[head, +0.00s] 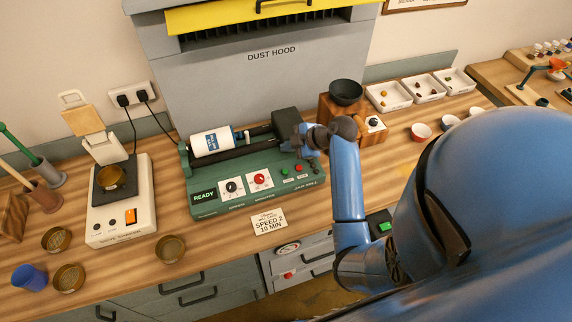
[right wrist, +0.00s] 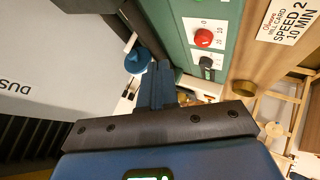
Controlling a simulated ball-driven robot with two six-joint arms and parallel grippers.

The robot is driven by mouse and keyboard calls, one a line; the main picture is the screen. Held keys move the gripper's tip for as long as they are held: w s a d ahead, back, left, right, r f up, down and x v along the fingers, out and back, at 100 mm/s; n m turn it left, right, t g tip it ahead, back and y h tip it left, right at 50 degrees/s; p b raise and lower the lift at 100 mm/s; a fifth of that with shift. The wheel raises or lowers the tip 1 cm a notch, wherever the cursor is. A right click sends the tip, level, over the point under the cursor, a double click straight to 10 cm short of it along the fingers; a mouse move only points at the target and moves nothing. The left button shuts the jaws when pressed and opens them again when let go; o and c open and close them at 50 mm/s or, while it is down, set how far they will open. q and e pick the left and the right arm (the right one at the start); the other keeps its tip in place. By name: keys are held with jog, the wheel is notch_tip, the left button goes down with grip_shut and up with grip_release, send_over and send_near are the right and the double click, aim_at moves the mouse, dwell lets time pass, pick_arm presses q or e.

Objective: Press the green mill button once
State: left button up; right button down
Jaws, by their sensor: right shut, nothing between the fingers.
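The green mill (head: 255,199) stands on the wooden table in the head view, with a white jar with a blue label (head: 212,141) on its rollers.
A speed card (head: 268,222) lies in front of the mill. A scale (head: 118,205) with a brass dish stands left. A dark bowl (head: 346,90) sits on a wooden grinder to the right. White trays (head: 389,97) and small cups (head: 420,131) lie further right. The dust hood (head: 262,75) rises behind.

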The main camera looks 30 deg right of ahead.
aim_at(287, 173)
pick_arm(q)
jog(key=shift+a, duration=0.1)
pick_arm(e)
jog(key=shift+a, duration=0.1)
pick_arm(q)
notch_tip(287, 173, down, 7)
jog(key=b, duration=0.6)
jog(key=shift+r+b, duration=0.15)
jog(key=shift+b, duration=0.15)
pick_arm(e)
notch_tip(287, 173, down, 9)
jog(key=shift+r, duration=0.15)
jog(key=shift+a, duration=0.1)
dwell(1.3)
pick_arm(q)
jog(key=shift+f+b, duration=0.4)
pick_arm(e)
jog(key=shift+f, duration=0.4)
